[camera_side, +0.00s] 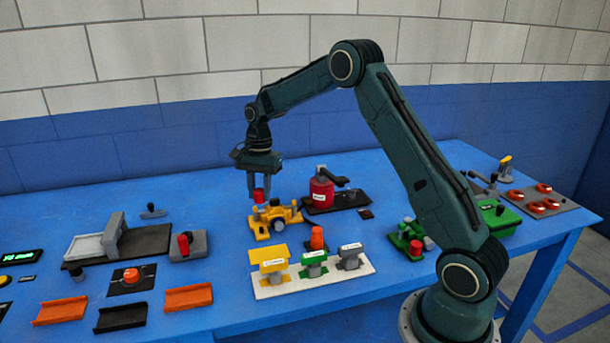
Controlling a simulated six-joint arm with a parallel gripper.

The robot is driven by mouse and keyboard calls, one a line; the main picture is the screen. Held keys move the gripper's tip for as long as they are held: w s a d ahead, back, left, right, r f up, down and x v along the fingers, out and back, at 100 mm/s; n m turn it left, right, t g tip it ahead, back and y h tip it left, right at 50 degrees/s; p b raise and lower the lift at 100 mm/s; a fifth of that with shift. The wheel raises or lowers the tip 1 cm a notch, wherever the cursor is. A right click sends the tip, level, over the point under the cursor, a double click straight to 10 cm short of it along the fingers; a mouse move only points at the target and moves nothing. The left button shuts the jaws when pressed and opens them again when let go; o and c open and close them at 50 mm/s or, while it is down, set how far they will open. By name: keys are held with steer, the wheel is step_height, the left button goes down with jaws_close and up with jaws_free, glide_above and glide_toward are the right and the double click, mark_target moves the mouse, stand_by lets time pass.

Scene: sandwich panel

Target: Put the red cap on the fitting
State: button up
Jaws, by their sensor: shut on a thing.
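My gripper (261,196) points down over the yellow device (286,217), left of the table's middle. It is shut on a small red cap (258,195), which shows between and just below its fingers. The cap is above the left part of the yellow device. I cannot tell whether it touches the device or is a little above it. The fitting is not clearly distinguishable; the part of the yellow device under the cap is small and partly hidden.
A red canister (321,193) on a black base stands close behind right. A white tray (359,266) with yellow, green and grey blocks lies in front. A grey block with a red knob (184,244) is at left. A green device (402,240) is at right.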

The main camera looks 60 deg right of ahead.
glide_above(261, 228)
steer(key=f, duration=0.4)
steer(key=shift+d+f, duration=0.2)
steer(key=shift+f, duration=0.1)
steer(key=shift+f, duration=0.25)
steer(key=shift+f, duration=2.25)
steer(key=shift+f, duration=1.55)
stand_by(0.9)
steer(key=o, duration=1.4)
